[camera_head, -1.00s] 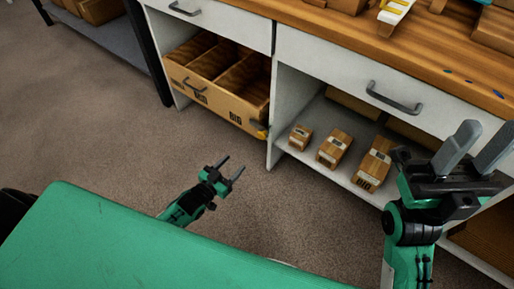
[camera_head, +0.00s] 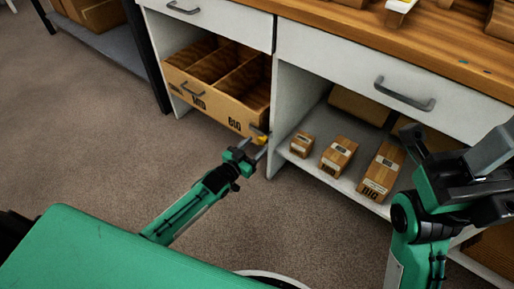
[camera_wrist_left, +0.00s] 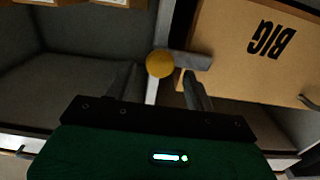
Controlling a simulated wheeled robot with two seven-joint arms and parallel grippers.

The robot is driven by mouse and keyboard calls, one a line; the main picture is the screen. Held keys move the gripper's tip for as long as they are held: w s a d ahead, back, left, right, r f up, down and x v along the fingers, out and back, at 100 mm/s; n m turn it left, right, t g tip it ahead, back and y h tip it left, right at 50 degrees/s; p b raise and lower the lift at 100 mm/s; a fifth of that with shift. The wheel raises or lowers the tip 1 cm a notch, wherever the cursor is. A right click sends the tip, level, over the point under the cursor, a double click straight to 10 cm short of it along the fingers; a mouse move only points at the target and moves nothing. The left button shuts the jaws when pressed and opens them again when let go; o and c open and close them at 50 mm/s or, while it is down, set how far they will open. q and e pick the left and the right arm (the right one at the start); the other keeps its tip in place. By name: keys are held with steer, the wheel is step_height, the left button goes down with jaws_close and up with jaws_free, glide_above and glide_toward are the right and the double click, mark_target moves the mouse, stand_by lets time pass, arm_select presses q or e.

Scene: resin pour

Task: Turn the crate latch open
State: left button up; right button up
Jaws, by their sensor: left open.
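The wooden crate (camera_head: 215,105), with dark lettering on its front, sits in the open left bay of the white cabinet. Its latch (camera_head: 262,139), with a yellow knob, is at the crate's right front corner. In the left wrist view the yellow knob (camera_wrist_left: 160,64) sits at the end of a grey bar lying sideways across the crate's edge (camera_wrist_left: 225,75). My left gripper (camera_head: 256,148) is open at the latch. The knob shows just beyond and between its fingertips; contact cannot be told. My right gripper (camera_head: 497,165) is open and empty at the right edge, partly cut off.
Several small boxes, one of them a brown box (camera_head: 337,156), stand on the shelf right of the cabinet's divider (camera_head: 273,120). A drawer with a grey handle (camera_head: 404,95) is above them. My green base fills the lower left. The carpet (camera_head: 95,140) left of my arm is clear.

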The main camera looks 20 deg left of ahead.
arm_select(q)
steer(key=shift+x, duration=0.8)
steer(key=shift+c, duration=0.2)
jaws_close()
